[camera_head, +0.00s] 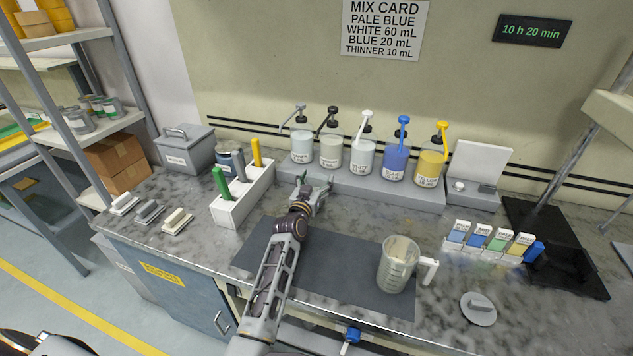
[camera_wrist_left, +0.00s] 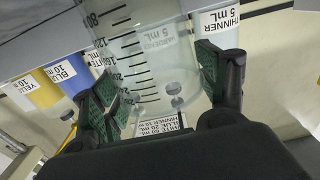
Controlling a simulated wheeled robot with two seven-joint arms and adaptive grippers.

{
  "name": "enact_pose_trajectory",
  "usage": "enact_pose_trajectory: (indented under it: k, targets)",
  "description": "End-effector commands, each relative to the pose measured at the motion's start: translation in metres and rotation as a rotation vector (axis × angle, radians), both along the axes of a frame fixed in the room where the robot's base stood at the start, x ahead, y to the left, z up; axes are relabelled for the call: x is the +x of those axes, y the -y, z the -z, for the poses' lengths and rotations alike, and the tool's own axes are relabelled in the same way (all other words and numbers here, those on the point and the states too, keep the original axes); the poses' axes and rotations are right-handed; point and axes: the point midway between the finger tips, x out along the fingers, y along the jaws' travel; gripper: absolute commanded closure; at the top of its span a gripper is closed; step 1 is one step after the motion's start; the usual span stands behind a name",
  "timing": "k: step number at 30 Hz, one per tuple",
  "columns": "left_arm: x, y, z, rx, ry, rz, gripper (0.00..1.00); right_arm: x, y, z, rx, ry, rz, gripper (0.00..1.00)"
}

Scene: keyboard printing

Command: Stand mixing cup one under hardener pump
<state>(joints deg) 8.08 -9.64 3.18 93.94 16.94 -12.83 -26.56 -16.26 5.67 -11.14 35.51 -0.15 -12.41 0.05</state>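My left gripper (camera_head: 315,186) reaches to the front edge of the pump stand, before the hardener bottle (camera_head: 331,152). In the left wrist view, a clear cup with black graduation marks (camera_wrist_left: 135,62) stands between the two fingers of the left gripper (camera_wrist_left: 160,95). The hardener label shows faintly through it. The fingers are well apart, one on each side of the cup; whether they press on it is hidden. The cup is hard to make out in the head view. A larger clear graduated jug with a white handle (camera_head: 397,265) stands on the dark mat. My right gripper is out of view.
The pump row also has thinner (camera_head: 301,146), white (camera_head: 362,157), blue (camera_head: 395,165) and yellow (camera_head: 429,168) bottles on a grey stand (camera_head: 362,188). Colour cards (camera_head: 491,241) stand right. The dark mat's (camera_head: 335,265) middle is clear.

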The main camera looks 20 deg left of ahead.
Motion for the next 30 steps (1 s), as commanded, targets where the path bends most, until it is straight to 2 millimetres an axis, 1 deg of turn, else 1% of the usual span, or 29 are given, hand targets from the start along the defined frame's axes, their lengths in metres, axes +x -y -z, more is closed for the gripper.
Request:
enact_pose_trajectory:
  k: [1, 3, 4, 12, 19, 23, 30]
  targets:
    - [0.000, 0.000, 0.000, 0.000, 0.000, 0.000, 0.17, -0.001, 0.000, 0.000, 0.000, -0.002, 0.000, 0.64]
    - [0.000, 0.000, 0.000, 0.000, 0.000, 0.000, 0.07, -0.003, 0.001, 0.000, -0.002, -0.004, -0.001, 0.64]
    - [0.000, 0.000, 0.000, 0.000, 0.000, 0.000, 0.06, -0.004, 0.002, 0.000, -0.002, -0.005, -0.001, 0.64]
    - [0.000, 0.000, 0.000, 0.000, 0.000, 0.000, 0.06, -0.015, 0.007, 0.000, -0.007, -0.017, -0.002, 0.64]
    - [-0.001, 0.000, -0.003, 0.000, 0.000, -0.001, 0.06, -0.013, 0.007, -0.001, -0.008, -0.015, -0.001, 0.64]
    - [-0.007, -0.001, -0.003, 0.001, 0.000, -0.001, 0.06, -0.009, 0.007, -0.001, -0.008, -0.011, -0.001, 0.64]
    - [-0.025, -0.001, -0.002, 0.001, 0.000, 0.000, 0.06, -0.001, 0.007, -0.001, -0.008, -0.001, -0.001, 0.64]
